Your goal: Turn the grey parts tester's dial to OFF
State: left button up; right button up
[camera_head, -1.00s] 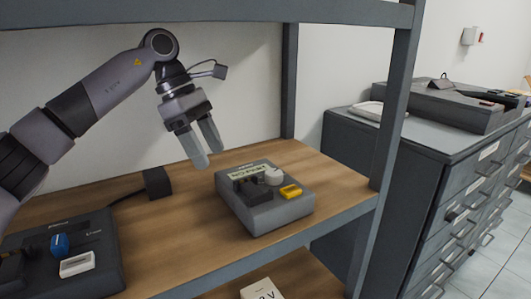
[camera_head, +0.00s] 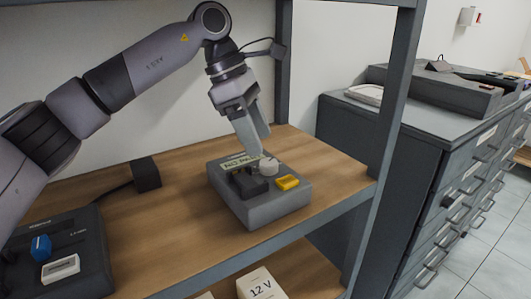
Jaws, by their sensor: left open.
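The grey parts tester (camera_head: 262,209) sits on the wooden shelf (camera_head: 170,222), right of the middle. On its top are a round light grey dial (camera_head: 268,166), a dark block (camera_head: 249,184), a yellow part (camera_head: 288,182) and a label strip (camera_head: 238,163) that is partly covered. My left gripper (camera_head: 254,148) points down just above and behind the dial, with its fingers apart and nothing between them. The fingertips are close to the dial; whether they touch it I cannot tell. The dial's setting is too small to read. My right gripper is not in view.
A dark device (camera_head: 75,248) with a blue part and a white part stands at the lower left. A black box (camera_head: 146,174) with a cable is near the wall. Shelf posts (camera_head: 385,130) stand right of the tester. A white box marked 12 V (camera_head: 262,287) is below.

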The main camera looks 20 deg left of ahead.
aim_at(268, 161)
pick_arm(q)
jog(key=x, duration=0.4)
jog(key=shift+a+f, duration=0.1)
jog(key=shift+d+f, duration=0.25)
jog(key=shift+f, duration=0.15)
jog(key=c, duration=1.1)
jog(key=shift+o, duration=0.2)
